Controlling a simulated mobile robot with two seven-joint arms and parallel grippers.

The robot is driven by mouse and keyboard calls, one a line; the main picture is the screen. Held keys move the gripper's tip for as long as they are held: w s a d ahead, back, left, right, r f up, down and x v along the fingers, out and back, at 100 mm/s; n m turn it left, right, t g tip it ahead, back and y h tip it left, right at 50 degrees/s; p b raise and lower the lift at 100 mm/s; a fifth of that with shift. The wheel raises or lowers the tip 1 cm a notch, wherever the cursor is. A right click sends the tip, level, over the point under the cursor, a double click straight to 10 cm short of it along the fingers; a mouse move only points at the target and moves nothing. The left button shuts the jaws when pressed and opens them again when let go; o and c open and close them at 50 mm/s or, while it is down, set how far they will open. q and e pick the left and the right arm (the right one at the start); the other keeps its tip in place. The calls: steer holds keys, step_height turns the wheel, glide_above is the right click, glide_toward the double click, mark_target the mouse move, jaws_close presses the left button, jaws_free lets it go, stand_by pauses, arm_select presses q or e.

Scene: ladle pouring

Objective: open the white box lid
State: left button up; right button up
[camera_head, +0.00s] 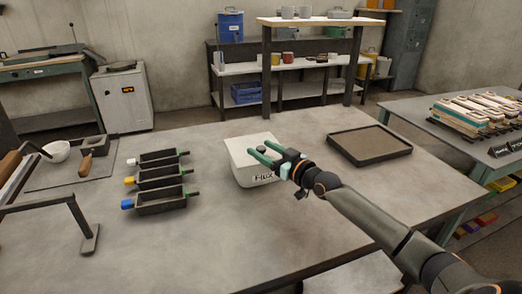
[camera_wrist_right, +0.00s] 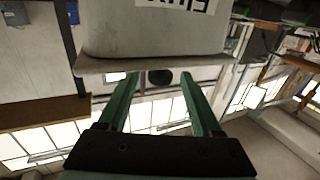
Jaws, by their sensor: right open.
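The white box (camera_head: 262,178), marked "Flux", stands on the grey table with its lid (camera_head: 243,149) on. A small dark knob sits on top of the lid; in the wrist view the upside-down box (camera_wrist_right: 155,32) fills the upper middle and the knob (camera_wrist_right: 162,77) sticks out from its lid. My right gripper (camera_head: 262,154) reaches in from the right over the lid. It is open; in the wrist view its green fingers lie on either side of the knob, with gaps visible and nothing held. My left gripper is not in view.
Several dark trough moulds (camera_head: 162,179) with coloured ends lie left of the box. A shallow dark tray (camera_head: 369,145) lies to its right. A white bowl (camera_head: 56,151) and a dark metal frame (camera_head: 89,240) are at the far left. The table's front middle is clear.

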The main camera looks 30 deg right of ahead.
steer(key=shift+w+a, duration=0.1)
steer(key=shift+w, duration=0.55)
jaws_close()
stand_by(1.1)
